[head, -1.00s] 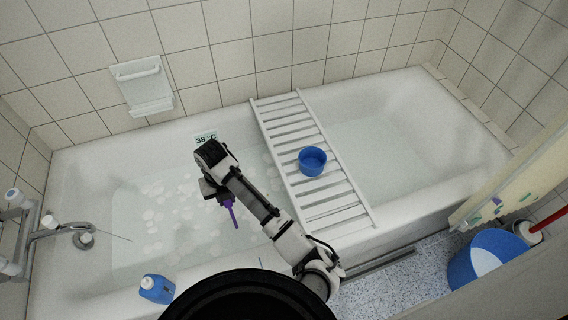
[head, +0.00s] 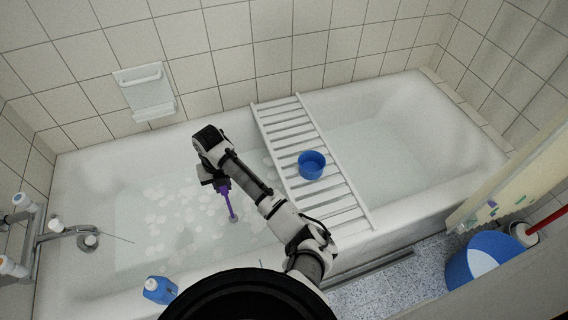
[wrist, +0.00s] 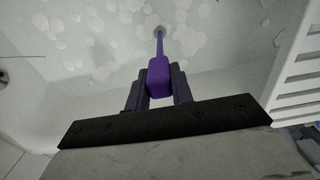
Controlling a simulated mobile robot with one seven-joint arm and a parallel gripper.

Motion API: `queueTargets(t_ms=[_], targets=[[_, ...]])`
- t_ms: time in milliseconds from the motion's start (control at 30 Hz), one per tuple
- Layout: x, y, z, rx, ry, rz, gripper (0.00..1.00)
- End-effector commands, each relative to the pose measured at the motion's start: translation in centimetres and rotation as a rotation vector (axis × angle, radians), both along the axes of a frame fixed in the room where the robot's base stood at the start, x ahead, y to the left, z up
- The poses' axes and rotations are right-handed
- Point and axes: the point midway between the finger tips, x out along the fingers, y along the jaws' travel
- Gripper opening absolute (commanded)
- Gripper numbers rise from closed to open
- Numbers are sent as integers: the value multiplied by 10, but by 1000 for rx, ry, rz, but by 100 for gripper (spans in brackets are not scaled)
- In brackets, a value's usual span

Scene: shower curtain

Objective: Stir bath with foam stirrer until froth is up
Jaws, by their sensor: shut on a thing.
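My gripper (head: 220,184) is over the left part of the bath (head: 85,172) and is shut on the purple foam stirrer (head: 231,206). In the wrist view the stirrer's thick handle (wrist: 159,78) sits between the two fingers of my gripper (wrist: 158,88). Its thin shaft points down to a small grey head (wrist: 160,31) at the bath water. I cannot tell how deep the head is. White patches of froth (head: 165,215) lie scattered on the water, with clear water between them.
A white slatted rack (head: 279,130) spans the bath to the right of my arm, with a blue bowl (head: 312,165) on it. A blue bottle (head: 159,290) stands on the near rim. Taps (head: 50,228) are at the left end.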

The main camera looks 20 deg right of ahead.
Motion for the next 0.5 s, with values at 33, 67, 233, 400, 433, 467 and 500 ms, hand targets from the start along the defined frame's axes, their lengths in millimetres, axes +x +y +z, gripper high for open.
queueTargets(t_ms=[33,67,233,400,433,467,500], targets=[[0,0,16,0,-1,0,0],[0,0,20,0,0,0,0],[0,0,46,0,0,1,0],[0,0,71,0,-1,1,0],[0,0,76,0,-1,1,0],[0,0,80,0,-1,1,0],[0,0,86,0,-1,1,0]])
